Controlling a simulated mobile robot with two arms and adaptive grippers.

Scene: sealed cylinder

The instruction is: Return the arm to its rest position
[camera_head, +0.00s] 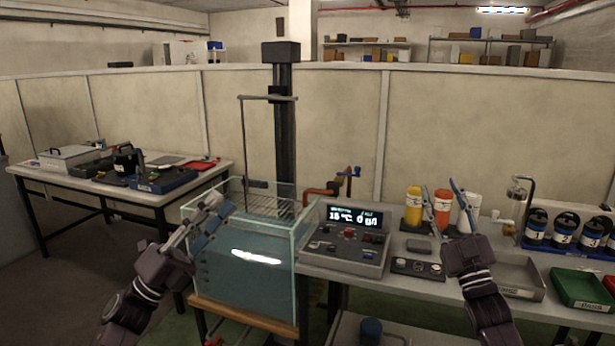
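My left gripper (221,204) is in front of the left part of the glass water tank (246,268). Its two fingers point up and to the right with a narrow gap between them, and nothing shows in it. My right gripper (441,188) is raised over the workbench, fingers pointing up and spread apart, with nothing between them. In the picture it overlaps the orange bottle (442,208) and the white bottle (469,212) behind it. I cannot judge the exact distance to them.
A control box with a lit display (347,240) stands right of the tank. A yellow bottle (412,208), a metal tray (518,278), a green bin (582,289) and dark canisters (563,232) in a blue rack are on the bench. A side table (60,176) stands left.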

